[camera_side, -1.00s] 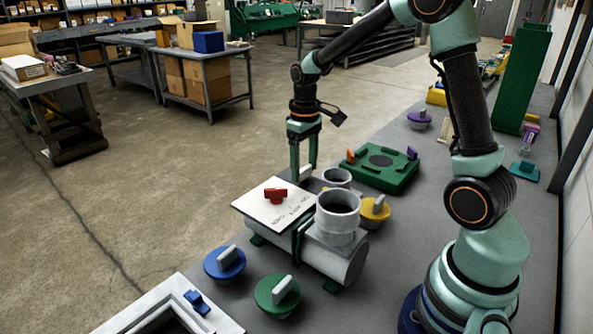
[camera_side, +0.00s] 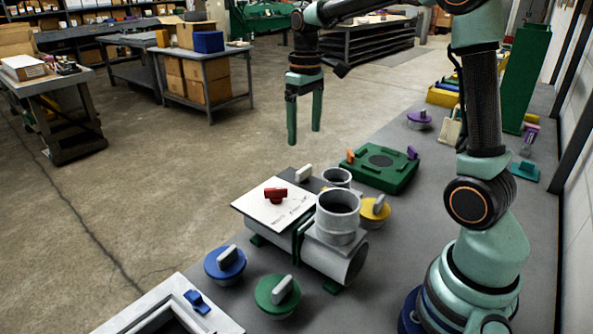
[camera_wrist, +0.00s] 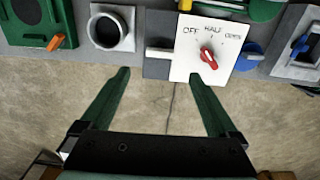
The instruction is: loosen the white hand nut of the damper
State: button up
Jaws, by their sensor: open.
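The damper is a grey duct piece (camera_side: 318,258) with a white plate (camera_side: 258,215) on top and a red handle (camera_side: 277,195) on the plate. In the wrist view, the red handle (camera_wrist: 208,58) sits below the printed OFF, HALF and OPEN marks. The white hand nut (camera_side: 303,173) stands at the plate's far edge; in the wrist view the nut (camera_wrist: 159,54) is a pale bar lying crosswise at the plate's left. My gripper (camera_side: 304,134) is open and empty, pointing down above the nut, clear of it. Its fingertips (camera_wrist: 160,75) show on either side of the nut's line.
Round open collars (camera_side: 338,205) rise beside the plate. Blue (camera_side: 225,263), green (camera_side: 278,295) and yellow (camera_side: 375,210) knobbed caps stand around the duct. A green fixture (camera_side: 380,169) lies behind. The air around my gripper is free.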

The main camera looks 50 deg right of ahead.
notch_tip(320, 180, up, 2)
jog(key=shift+r, duration=0.1)
dwell(0.4)
jog(key=s+a+t, duration=0.5)
jog(key=s+a, duration=0.5)
jog(key=s, duration=0.2)
jog(key=shift+f+t, duration=0.25)
jog(key=shift+t, duration=0.05)
dwell(0.4)
